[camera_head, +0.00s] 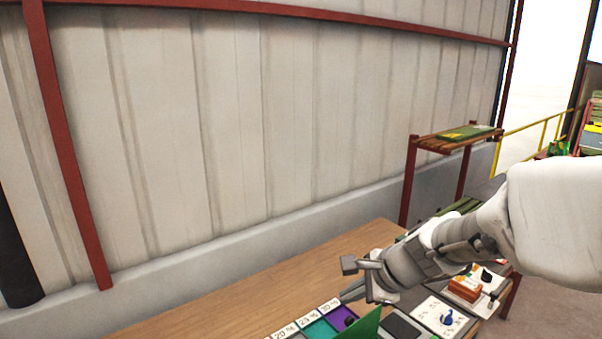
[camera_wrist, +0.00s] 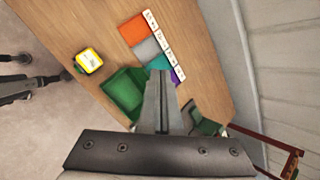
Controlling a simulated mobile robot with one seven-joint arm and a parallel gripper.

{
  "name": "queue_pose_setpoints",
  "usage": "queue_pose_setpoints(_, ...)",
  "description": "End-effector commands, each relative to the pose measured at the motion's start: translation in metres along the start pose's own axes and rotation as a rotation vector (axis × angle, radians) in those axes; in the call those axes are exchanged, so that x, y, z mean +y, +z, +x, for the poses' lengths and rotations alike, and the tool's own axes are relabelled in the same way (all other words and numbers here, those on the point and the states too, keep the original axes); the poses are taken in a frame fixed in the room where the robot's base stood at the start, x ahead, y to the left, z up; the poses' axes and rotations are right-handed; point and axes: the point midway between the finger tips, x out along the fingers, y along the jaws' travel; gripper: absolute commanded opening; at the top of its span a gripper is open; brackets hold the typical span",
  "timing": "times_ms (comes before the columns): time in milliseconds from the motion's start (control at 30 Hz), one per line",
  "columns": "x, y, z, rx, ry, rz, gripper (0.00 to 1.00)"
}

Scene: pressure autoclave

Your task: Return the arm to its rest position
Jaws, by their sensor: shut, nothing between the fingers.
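My arm reaches in from the right in the head view, and my gripper (camera_head: 358,280) hangs over the wooden table (camera_head: 230,300). In the wrist view, my gripper (camera_wrist: 161,80) points down toward the table with its two fingers together. Nothing shows between the fingers. Beneath it in the wrist view lie a row of coloured squares, orange (camera_wrist: 132,30), grey (camera_wrist: 147,50), teal and purple, with white labels (camera_wrist: 165,45) along one side. My gripper appears above the table surface, apart from it.
A green bin (camera_wrist: 124,92) and a yellow device (camera_wrist: 89,61) are on the table. White cards (camera_head: 440,318) and an orange item (camera_head: 464,288) lie right of my gripper. A red-framed shelf (camera_head: 440,145) stands behind. The table's left part is clear; a corrugated wall (camera_head: 230,110) runs behind.

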Motion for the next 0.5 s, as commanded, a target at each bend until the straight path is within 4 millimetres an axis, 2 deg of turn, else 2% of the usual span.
queue_pose_setpoints(100, 0.025, 0.016, -0.025, 0.014, 0.022, -0.297, 0.00)
queue_pose_setpoints(233, 0.055, 0.023, -0.049, 0.047, 0.062, -0.611, 0.00)
queue_pose_setpoints(500, 0.117, 0.014, -0.095, 0.167, 0.183, -1.218, 0.00)
